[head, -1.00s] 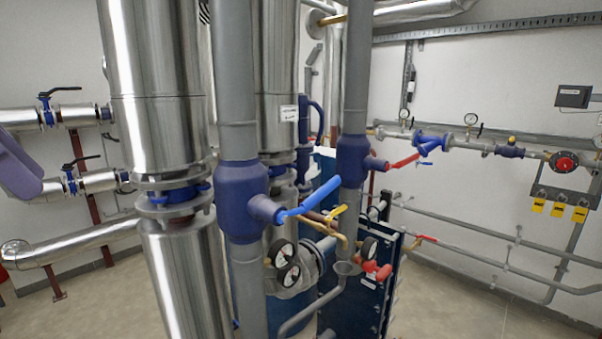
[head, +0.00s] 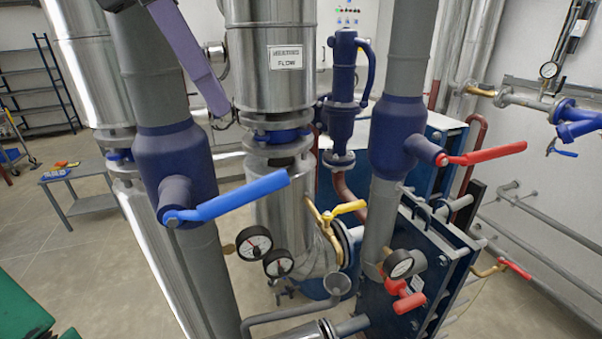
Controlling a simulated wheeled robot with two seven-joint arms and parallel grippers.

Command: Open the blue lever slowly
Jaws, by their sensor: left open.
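The blue lever (head: 238,196) is on the blue valve body (head: 176,163) of the left grey pipe. Its pivot is at the valve's front stub, and the handle sticks out to the right and slightly up, across the pipe. My left gripper (head: 222,119) is small and dark at the arm's lower end, open, beside the shiny insulated pipe. It is above and behind the lever, apart from it. Its fingers are hard to make out. My right gripper is not in view.
A second grey pipe with a red lever (head: 486,154) stands to the right. Round gauges (head: 254,243), a yellow lever (head: 345,208) and the plate exchanger (head: 405,285) crowd the space below and right. A grey bench (head: 82,195) stands at the left. Open floor shows at the left.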

